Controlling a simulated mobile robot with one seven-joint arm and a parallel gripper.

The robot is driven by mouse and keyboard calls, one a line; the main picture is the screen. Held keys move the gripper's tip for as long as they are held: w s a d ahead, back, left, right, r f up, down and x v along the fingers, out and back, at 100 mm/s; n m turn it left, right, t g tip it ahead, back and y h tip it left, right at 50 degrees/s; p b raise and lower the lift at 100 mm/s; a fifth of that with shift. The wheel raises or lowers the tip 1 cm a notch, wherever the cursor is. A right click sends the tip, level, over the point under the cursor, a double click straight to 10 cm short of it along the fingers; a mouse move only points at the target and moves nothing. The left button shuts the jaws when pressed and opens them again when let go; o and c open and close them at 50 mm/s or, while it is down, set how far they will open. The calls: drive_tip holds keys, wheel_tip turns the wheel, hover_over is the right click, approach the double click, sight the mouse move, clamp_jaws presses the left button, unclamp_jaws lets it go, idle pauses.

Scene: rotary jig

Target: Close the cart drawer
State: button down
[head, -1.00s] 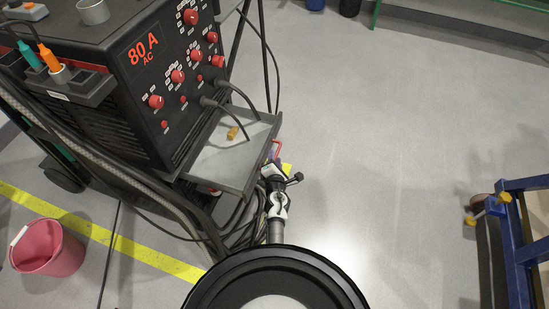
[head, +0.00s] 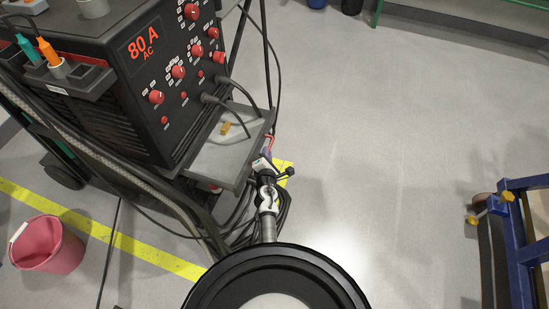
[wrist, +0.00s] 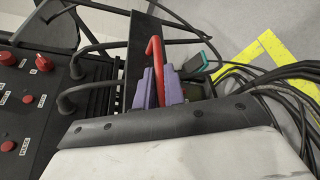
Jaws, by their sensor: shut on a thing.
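The cart drawer (head: 222,158) is a shallow grey tray under the welding machine. It sticks out to the right and is partly open, with a small orange-yellow block (head: 225,128) lying in it. A red handle (head: 270,142) is at its front edge; it also shows as a red bar in the wrist view (wrist: 155,58). My gripper (head: 267,154) is at the drawer's front. In the wrist view its purple fingers (wrist: 158,88) are shut on the red handle. The drawer's inner end is hidden under the machine.
The black welding machine (head: 165,75) with red knobs stands on the cart. Its cables (head: 232,105) hang over the drawer. More cables lie below my gripper. A pink bucket (head: 48,245) is at left, a blue frame (head: 515,245) at right.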

sight(225, 148)
drive_tip(key=w+a+b, duration=0.2)
drive_tip(key=a, duration=0.3)
drive_tip(key=w+a+b, duration=0.1)
drive_tip(key=a+b, duration=0.1)
drive_tip(key=a, duration=0.4)
drive_tip(key=w+a+b, duration=0.2)
drive_tip(key=a, duration=0.3)
drive_tip(key=shift+w+a+b, duration=0.3)
drive_tip(key=shift+a, duration=0.1)
drive_tip(key=c, duration=1.5)
unclamp_jaws()
drive_tip(key=shift+s, duration=0.1)
drive_tip(key=p+v, duration=0.1)
drive_tip(key=v, duration=1.2)
drive_tip(key=shift+s+d+r+p, duration=0.1)
drive_tip(key=shift+s+r+p, duration=0.05)
drive_tip(key=shift+s+p, duration=0.2)
